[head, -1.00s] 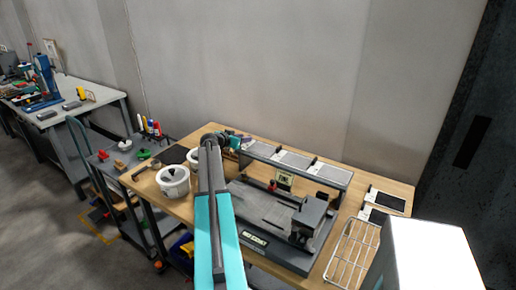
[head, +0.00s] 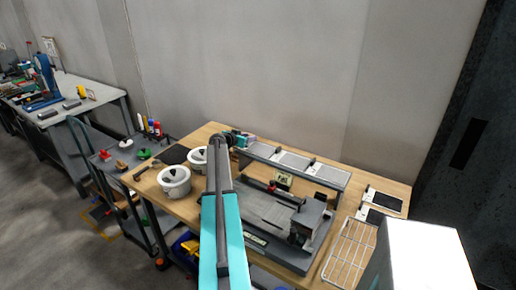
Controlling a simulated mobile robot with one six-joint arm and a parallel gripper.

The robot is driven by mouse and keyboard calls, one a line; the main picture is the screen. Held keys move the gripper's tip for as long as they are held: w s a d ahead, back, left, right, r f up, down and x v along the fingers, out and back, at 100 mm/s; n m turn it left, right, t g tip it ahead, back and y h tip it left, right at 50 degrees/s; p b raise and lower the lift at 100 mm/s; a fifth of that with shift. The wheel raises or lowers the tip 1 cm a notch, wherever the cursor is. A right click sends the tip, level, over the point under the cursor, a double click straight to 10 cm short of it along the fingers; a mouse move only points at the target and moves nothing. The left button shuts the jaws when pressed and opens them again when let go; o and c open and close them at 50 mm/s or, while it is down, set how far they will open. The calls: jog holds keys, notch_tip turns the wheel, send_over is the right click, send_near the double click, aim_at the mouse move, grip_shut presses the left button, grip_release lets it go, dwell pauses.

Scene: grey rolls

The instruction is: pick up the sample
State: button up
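My arm reaches from the bottom centre over the wooden bench, with its far end near the bench's back edge. My gripper (head: 246,141) is small there and partly covered by my arm. I cannot tell whether its fingers are open or shut, or whether it holds anything. I cannot pick out the sample for certain. A grey bench machine (head: 275,215) with a dark block on its right side stands right of my arm. A grey rack (head: 295,163) with several light panels stands behind it.
Two white pots (head: 174,182) stand left of my arm. A wire rack (head: 349,252) and dark-screened devices (head: 384,200) lie on the right. A large white box (head: 425,255) fills the lower right. A tool cart (head: 118,160) stands left of the bench.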

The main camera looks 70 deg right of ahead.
dwell(0.3)
grip_shut()
jog(key=shift+r, duration=0.1)
jog(key=shift+r+b, duration=0.8)
jog(key=shift+r, duration=0.2)
jog(key=f+b+v, duration=0.1)
jog(key=b+v, duration=0.2)
jog(key=v, duration=0.5)
jog(key=w+a+f+b+v, duration=0.1)
jog(key=f+b+v, duration=0.1)
jog(key=v, duration=0.6)
jog(key=shift+f+b, duration=0.2)
jog(key=shift+b, duration=0.4)
jog(key=shift+w, duration=0.15)
